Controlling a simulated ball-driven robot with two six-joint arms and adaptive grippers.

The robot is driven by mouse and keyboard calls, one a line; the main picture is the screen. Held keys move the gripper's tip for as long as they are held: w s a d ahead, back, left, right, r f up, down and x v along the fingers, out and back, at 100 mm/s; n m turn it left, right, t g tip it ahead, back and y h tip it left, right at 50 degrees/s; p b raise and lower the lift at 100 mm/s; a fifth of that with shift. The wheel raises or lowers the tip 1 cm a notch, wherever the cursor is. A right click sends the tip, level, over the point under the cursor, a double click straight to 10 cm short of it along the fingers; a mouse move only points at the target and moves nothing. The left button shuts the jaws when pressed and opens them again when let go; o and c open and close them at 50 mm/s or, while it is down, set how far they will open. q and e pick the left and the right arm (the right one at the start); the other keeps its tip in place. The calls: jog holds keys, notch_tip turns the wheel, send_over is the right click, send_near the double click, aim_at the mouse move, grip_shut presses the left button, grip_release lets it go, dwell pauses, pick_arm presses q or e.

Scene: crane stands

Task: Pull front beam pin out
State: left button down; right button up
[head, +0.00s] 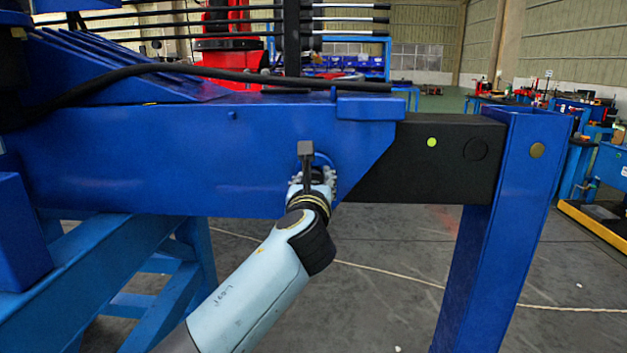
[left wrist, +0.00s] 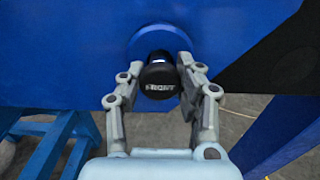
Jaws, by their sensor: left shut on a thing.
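The front beam pin (left wrist: 159,80) has a round black knob marked "FRONT" in the left wrist view. It sits in a round blue boss (left wrist: 152,38) on the side of the blue housing (head: 150,160). My left gripper (left wrist: 159,74) is shut on the knob, with one finger on each side. In the head view my left gripper (head: 318,182) reaches the housing near its right end and hides the pin. The black beam (head: 425,160) comes out of the housing to the right. My right gripper is in neither view.
A blue upright leg (head: 510,210) stands at the beam's right end. Blue stand legs (head: 165,300) are at the lower left. A black cable (head: 220,74) runs over the housing. The grey floor (head: 400,270) below the beam is clear, with a rope or line across it.

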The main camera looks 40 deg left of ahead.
aim_at(314, 182)
pick_arm(q)
jog(key=p+v, duration=0.1)
jog(key=v, duration=0.3)
jog(key=shift+s+d+r, duration=0.1)
jog(key=shift+s, duration=0.05)
jog(key=shift+f, duration=0.2)
jog(key=c, duration=1.2)
grip_release()
jog(key=shift+s, duration=0.1)
jog(key=o, duration=0.4)
jog(key=shift+s+d+r, duration=0.1)
jog(key=shift+d+r, duration=0.05)
jog(key=shift+c, duration=0.2)
